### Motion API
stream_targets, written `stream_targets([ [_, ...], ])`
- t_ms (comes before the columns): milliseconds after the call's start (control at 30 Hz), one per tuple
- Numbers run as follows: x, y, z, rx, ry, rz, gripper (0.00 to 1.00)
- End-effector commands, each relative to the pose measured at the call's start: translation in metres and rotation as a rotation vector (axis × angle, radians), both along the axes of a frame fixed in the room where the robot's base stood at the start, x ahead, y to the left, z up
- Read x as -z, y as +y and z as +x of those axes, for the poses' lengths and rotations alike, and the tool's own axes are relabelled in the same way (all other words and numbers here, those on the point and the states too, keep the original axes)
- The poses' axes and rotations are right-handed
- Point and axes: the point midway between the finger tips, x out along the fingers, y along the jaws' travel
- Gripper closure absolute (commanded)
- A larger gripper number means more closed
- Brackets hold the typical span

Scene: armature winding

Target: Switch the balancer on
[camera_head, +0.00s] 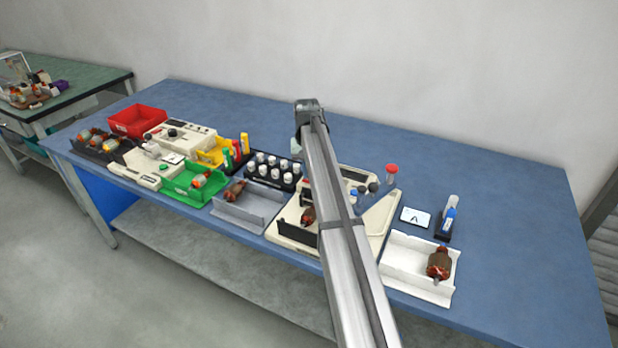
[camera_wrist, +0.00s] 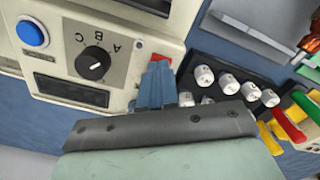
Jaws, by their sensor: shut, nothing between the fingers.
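The balancer is a cream machine. In the head view its base (camera_head: 290,228) stands near the table's middle, partly hidden by my arm. In the wrist view its panel (camera_wrist: 119,78) shows a blue round button (camera_wrist: 31,34), a black dial (camera_wrist: 92,62) marked with letters including A, B and C, and a dark slot or display. A small red part, apparently a switch (camera_wrist: 160,57), shows at the panel's edge. My gripper (camera_wrist: 157,70) is shut and empty, its fingertips right by the red part. Whether they touch it I cannot tell. The head view hides the fingertips behind my arm.
A black rack (camera_head: 287,185) of white-capped bottles stands left of the balancer, with upright coloured-handled tools (camera_head: 240,147) beyond. A grey tray (camera_head: 250,205) and green tray (camera_head: 192,187) lie left. A white tray (camera_head: 415,258) with an armature (camera_head: 438,263) lies right. The back right table is clear.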

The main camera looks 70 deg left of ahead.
Motion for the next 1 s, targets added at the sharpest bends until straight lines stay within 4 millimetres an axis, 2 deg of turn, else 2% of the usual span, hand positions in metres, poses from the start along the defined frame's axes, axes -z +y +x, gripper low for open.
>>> stream_targets([
  [1000,0.013,0.000,0.000,0.000,0.000,0.000,1.00],
])
